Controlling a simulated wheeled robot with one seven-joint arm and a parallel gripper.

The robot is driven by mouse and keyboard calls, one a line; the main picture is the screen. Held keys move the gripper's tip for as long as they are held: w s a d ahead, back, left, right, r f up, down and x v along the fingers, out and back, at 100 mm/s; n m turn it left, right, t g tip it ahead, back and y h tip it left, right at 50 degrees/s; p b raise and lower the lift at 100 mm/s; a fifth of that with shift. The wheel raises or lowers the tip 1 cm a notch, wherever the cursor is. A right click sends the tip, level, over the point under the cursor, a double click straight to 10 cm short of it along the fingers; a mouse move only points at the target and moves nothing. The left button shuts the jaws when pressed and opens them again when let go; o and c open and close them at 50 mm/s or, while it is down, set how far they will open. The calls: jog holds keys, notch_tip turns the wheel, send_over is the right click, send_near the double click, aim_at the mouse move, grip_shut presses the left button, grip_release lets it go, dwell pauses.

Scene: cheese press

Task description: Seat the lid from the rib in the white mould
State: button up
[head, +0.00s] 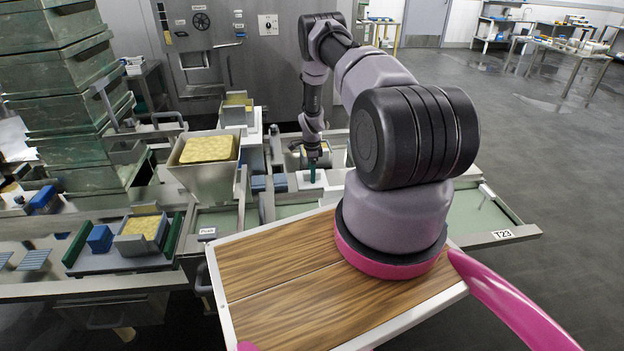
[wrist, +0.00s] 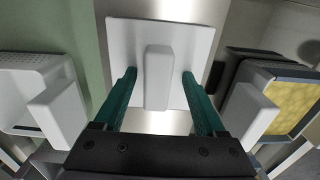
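A white square lid (wrist: 120,45) with a raised block handle (wrist: 158,75) lies below my gripper (wrist: 158,78) in the wrist view. My gripper is open. Its two teal fingers stand on either side of the handle, with a visible gap at each side. In the head view my gripper (head: 312,172) points down over a white piece (head: 306,184) on the bench. At the left of the wrist view is a white piece with a perforated edge (wrist: 22,72) and a block; I cannot tell whether it is the white mould. Fingers and arm hide part of this area.
A mould with yellow curd (wrist: 292,100) is at the right of the wrist view, near a white block (wrist: 245,112). In the head view a steel hopper (head: 203,178) holds yellow curd, and stacked green crates (head: 65,95) rise at left. A green tray area (head: 490,212) is mostly clear.

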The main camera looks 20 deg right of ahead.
jog(key=shift+s+a+f, duration=0.15)
jog(key=shift+s+f, duration=0.3)
jog(key=shift+f, duration=0.05)
jog(key=c, duration=0.7)
jog(key=shift+r, duration=0.1)
jog(key=shift+w+r, duration=0.1)
jog(key=shift+r, duration=0.05)
jog(key=shift+c, duration=1)
jog(key=shift+r, duration=0.25)
grip_shut()
jog(key=shift+w+r, duration=0.15)
jog(key=shift+r, duration=0.9)
